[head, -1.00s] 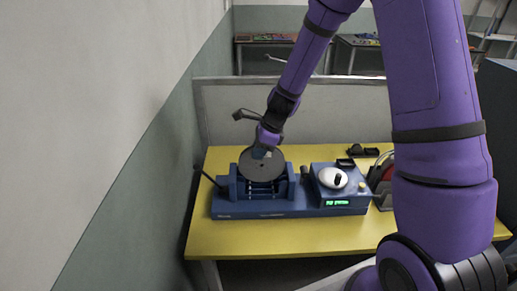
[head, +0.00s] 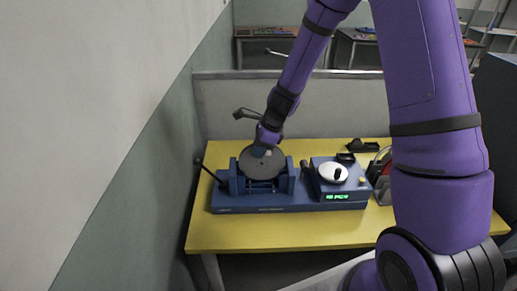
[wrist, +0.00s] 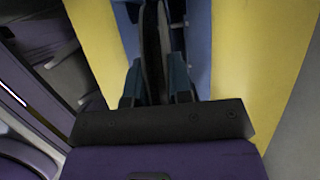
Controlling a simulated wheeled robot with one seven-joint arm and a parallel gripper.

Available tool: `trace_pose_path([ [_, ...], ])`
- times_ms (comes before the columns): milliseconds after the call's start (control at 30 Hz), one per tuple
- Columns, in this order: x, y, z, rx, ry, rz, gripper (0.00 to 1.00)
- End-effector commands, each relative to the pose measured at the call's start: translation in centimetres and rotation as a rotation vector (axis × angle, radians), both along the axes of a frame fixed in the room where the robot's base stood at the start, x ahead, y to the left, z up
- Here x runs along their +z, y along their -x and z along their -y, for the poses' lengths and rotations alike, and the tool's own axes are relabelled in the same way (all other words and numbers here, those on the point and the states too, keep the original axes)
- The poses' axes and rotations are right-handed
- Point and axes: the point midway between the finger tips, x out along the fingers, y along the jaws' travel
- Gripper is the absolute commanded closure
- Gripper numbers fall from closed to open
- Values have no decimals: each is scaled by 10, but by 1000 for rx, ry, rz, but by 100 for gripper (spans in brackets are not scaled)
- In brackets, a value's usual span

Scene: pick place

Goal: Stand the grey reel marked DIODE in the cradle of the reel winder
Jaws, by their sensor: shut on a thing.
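The grey reel (head: 262,164) is a dark disc standing upright, face towards the head camera. Its label cannot be read. My gripper (head: 264,149) is shut on its upper part from above. In the wrist view the reel (wrist: 153,45) shows edge-on between the two teal fingers (wrist: 157,88). The blue reel winder (head: 290,204) stands on the table. The reel's lower part is between the uprights of its cradle (head: 234,184), over the rods. I cannot tell whether it touches them.
The winder carries a white dial (head: 333,173), a green display (head: 337,197) and a lever (head: 203,168) at left. A rack with a red-edged reel (head: 381,160) stands at right, partly behind my arm. The yellow table (head: 270,233) is clear in front. A grey partition (head: 300,105) stands behind.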

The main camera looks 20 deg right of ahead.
Motion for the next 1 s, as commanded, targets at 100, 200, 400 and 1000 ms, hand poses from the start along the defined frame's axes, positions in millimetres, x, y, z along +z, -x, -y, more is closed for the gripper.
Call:
trace_pose_path([
  [100, -2, 0, 0, -1, 0, 0, 100],
  [200, -4, 0, 0, -1, 0, -1, 100],
  [400, -9, 0, 1, 0, 0, 1, 100],
  [1000, -18, 0, 0, 0, 0, 0, 76],
])
